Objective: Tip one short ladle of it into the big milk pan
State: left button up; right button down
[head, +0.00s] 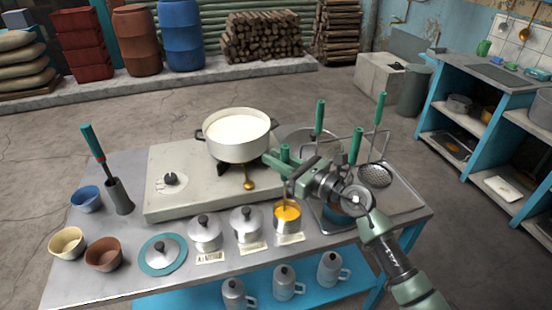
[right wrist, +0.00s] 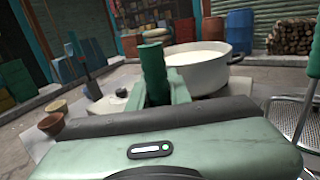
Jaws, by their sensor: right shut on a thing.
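The big white milk pan (head: 236,138) stands on the stove, full of white milk; it also shows in the right wrist view (right wrist: 205,72). My right gripper (head: 289,172) is shut on the green handle (head: 284,152) of the short ladle, which stands upright in the right wrist view (right wrist: 153,75). Its brass-coloured shaft runs down into an open steel canister (head: 287,225) holding something orange-yellow (head: 287,212). The ladle's bowl is hidden, so I cannot tell what it holds. The pan is behind and left of my gripper. My left gripper is out of view.
Two lidded canisters (head: 205,232) (head: 247,224) and a lid on a teal dish (head: 162,254) stand left of the open canister. Bowls (head: 68,243) line the left edge. Green-handled tools and a skimmer (head: 375,176) stand right. A brass-coloured piece (head: 248,184) sits below the pan.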

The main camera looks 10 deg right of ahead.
jog(key=shift+r, duration=0.2)
dwell(0.4)
notch_tip(320, 180, up, 8)
jog(key=p, duration=0.7)
jog(key=shift+f+p, duration=0.15)
jog(key=shift+p, duration=0.25)
jog(key=shift+a, duration=0.1)
jog(key=shift+s+a+r+n+p, duration=0.1)
jog(key=shift+s+a+n+p, duration=0.45)
jog(key=shift+s+a+n, duration=0.25)
jog(key=shift+s+a+r+n+p, duration=0.1)
jog(key=shift+s+a+n+p, duration=0.45)
jog(key=shift+a, duration=0.35)
jog(key=shift+w, duration=0.1)
dwell(0.5)
